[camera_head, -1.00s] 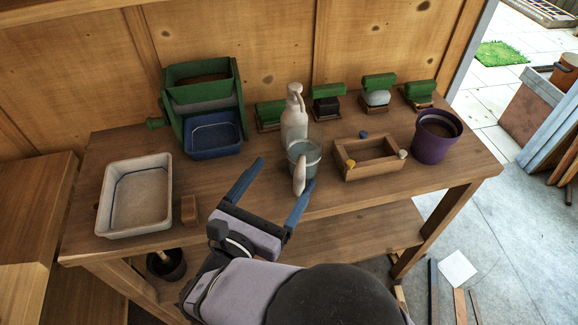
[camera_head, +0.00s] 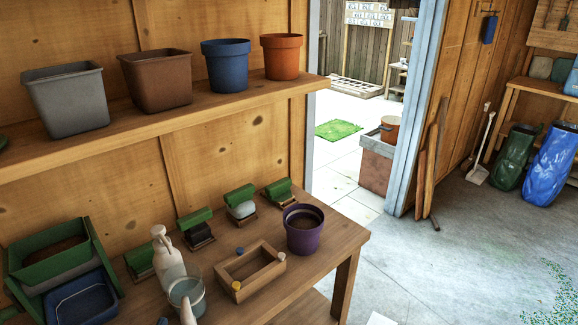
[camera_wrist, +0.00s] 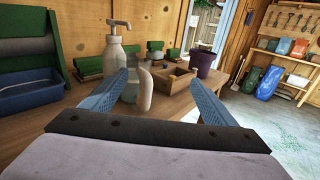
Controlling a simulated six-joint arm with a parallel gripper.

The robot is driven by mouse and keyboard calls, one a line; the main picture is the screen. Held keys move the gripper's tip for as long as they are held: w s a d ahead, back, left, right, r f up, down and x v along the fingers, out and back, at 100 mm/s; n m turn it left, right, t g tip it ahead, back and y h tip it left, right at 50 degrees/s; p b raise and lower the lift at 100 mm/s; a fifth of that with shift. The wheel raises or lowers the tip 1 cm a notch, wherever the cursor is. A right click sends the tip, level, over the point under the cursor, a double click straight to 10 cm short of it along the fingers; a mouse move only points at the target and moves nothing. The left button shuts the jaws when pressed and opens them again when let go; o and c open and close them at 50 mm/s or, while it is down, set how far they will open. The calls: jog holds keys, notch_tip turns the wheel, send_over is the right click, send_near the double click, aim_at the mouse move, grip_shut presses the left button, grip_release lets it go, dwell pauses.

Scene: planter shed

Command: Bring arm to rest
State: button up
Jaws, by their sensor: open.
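My gripper (camera_wrist: 157,78) shows in the wrist view, its two blue fingers spread wide apart with nothing held between them. It points across the wooden bench (camera_head: 330,238). A pale rounded object (camera_wrist: 140,92) stands beyond the fingers, partly behind the left one. In the head view, most of my arm and gripper are out of the picture; a small blue tip at the bottom edge may be a finger.
A pump bottle (camera_head: 168,262), a clear cup (camera_head: 186,288), a wooden box (camera_head: 243,286) and a purple pot (camera_head: 303,236) stand on the bench. Green and blue bins (camera_head: 84,307) are at left. Several pots line the shelf (camera_head: 215,112) above. Open floor lies at right.

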jog(key=w+d+f+m+g+h, duration=0.2)
jog(key=d+f+m+g+h, duration=0.25)
jog(key=d, duration=0.65)
jog(key=w+d+f+m+g+h, duration=0.25)
jog(key=d+m+g+h, duration=0.35)
jog(key=d, duration=0.5)
jog(key=s+d+f+m+g+y+b, duration=0.2)
jog(key=d+f+m+g+y, duration=0.3)
jog(key=m, duration=0.7)
jog(key=s+d+f+m+g+y+b, duration=0.3)
jog(key=d+m+y, duration=0.4)
jog(key=m, duration=0.6)
notch_tip(320, 180, up, 13)
jog(key=p, duration=1.5)
jog(key=shift+w+t, duration=0.25)
jog(key=shift+t, duration=0.2)
